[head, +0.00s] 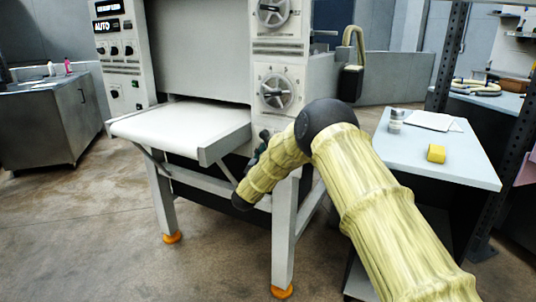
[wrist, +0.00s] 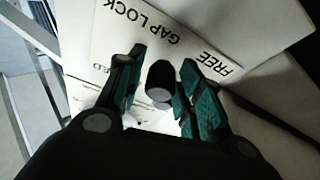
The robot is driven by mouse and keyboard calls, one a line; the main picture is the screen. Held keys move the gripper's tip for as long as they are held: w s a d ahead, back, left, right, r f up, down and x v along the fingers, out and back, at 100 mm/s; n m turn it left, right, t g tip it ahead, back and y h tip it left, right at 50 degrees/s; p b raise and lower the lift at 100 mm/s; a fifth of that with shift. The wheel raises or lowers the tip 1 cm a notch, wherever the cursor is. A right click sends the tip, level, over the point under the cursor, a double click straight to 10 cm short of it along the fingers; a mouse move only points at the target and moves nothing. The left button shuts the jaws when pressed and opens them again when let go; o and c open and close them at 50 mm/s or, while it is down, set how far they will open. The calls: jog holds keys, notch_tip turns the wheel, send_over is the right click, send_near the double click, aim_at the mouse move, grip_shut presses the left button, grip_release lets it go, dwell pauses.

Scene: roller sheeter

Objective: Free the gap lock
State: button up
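The gap lock's black knob or lever end (wrist: 160,80), with a grey face, stands out from a pale panel (wrist: 165,15) in the wrist view. The panel carries the words GAP LOCK and FREE, upside down; another label at the left is partly hidden. My gripper (wrist: 164,60) is open, its green-padded fingers on either side of the knob. A gap shows on the left; the right finger is close, and I cannot tell whether it touches. In the head view my gripper (head: 262,143) is mostly hidden by my arm, at the machine's side below the lower dial (head: 275,90).
The sheeter's white infeed table (head: 180,126) juts out left of my arm, above a machine leg (head: 284,235). The floor at the left front is clear.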

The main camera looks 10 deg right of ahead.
jog(key=shift+o, duration=0.3)
jog(key=shift+d, duration=0.1)
jog(key=shift+s+a+f, duration=0.2)
jog(key=shift+a, duration=0.15)
jog(key=v, duration=1.1)
jog(key=shift+s, duration=0.25)
